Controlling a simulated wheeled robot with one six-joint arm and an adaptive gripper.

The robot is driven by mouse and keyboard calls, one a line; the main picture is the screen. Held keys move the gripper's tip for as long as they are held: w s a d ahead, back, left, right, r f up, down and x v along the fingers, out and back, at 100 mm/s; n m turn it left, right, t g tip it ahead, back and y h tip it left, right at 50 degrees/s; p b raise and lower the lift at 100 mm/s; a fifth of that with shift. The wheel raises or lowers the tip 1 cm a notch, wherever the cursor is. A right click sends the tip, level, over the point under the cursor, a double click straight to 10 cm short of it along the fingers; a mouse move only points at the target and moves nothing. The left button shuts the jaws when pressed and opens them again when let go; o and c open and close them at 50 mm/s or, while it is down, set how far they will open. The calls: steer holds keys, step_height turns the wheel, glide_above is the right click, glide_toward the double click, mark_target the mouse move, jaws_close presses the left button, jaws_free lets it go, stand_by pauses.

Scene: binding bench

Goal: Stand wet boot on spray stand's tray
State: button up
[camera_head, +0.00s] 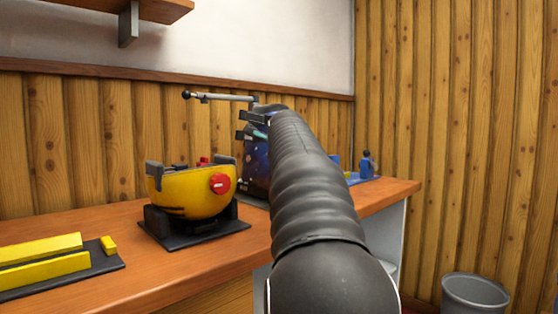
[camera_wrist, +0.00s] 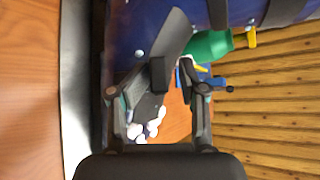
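My gripper (camera_wrist: 158,98) shows in the wrist view with its two fingers wide apart. A dark grey piece (camera_wrist: 172,45) lies beyond and partly between the fingers; I see no contact with them. A dark blue, speckled body (camera_wrist: 135,25) fills the top of that view. In the head view, a dark blue, star-patterned thing (camera_head: 257,160) stands upright on the bench, partly hidden by my arm. I cannot tell whether it is the boot. A green bottle-like thing with a yellow end (camera_wrist: 208,46) is in the wrist view, perhaps the spray. I cannot pick out the stand's tray.
A yellow device with a red knob (camera_head: 195,192) sits on the wooden bench (camera_head: 190,267). Yellow bars (camera_head: 40,262) lie at the left. A thin metal arm (camera_head: 222,97) juts above the blue thing. Small blue items (camera_head: 367,165) stand behind my arm. A grey bin (camera_head: 474,292) is lower right.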

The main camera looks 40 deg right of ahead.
steer(key=shift+f, duration=0.1)
steer(key=shift+f, duration=0.2)
steer(key=v, duration=1.2)
steer(key=shift+r, duration=0.25)
steer(key=shift+a, duration=0.1)
